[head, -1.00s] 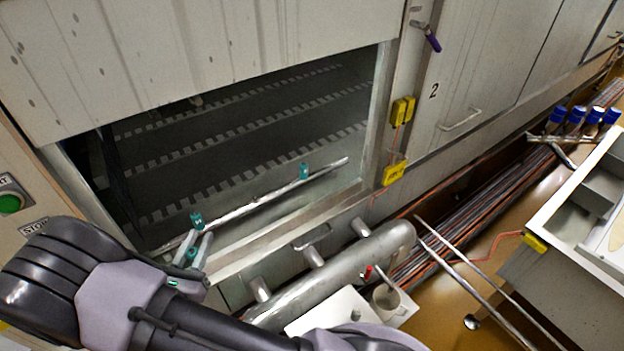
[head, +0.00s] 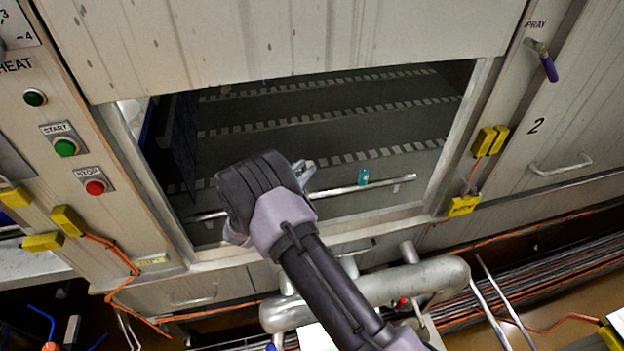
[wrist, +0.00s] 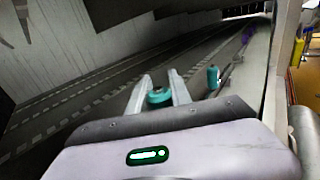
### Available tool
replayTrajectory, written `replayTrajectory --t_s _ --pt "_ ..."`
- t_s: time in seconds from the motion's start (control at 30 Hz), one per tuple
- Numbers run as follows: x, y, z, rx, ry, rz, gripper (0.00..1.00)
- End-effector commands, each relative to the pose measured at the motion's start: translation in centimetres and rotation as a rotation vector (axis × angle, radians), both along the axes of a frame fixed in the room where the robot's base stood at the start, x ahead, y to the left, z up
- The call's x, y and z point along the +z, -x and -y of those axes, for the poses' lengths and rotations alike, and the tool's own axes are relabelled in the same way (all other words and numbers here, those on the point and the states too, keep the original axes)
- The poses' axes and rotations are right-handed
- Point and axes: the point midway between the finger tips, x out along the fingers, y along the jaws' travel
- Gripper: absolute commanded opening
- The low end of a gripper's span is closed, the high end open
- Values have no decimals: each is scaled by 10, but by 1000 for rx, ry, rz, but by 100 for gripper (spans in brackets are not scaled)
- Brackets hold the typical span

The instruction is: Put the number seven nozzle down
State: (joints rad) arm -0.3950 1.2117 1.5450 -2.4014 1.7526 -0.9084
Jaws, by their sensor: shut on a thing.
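My gripper (wrist: 158,92) is shut on a teal nozzle (wrist: 159,97), which sits between its two pale fingers in the wrist view. I cannot read a number on it. In the head view my gripper (head: 304,172) is in front of the dark opening, close to the metal pipe (head: 340,190), and my arm mostly hides the held nozzle. A second teal nozzle (head: 363,177) stands on the pipe to the right of my gripper. It also shows in the wrist view (wrist: 212,77), right of and beyond the held nozzle.
The opening has a metal frame and a raised panel (head: 290,40) above. Slotted dark rows (head: 320,118) lie inside. A thick metal cylinder (head: 440,278) is below. START (head: 66,148) and STOP (head: 95,187) buttons are at left. A purple-handled valve (head: 548,66) is at upper right.

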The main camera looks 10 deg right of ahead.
Motion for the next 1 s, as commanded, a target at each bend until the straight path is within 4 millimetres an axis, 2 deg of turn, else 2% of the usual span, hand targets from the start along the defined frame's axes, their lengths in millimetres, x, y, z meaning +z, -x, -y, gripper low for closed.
replayTrajectory --t_s 0.1,0.2,0.4,0.63,1.0 --pt "-5 -14 21 -2 0 0 0" --pt "-6 -19 28 -1 0 0 0" --pt "-40 -19 28 1 1 -2 0" --pt "-38 -19 28 1 0 0 0" --pt "-50 -19 28 0 0 0 0"
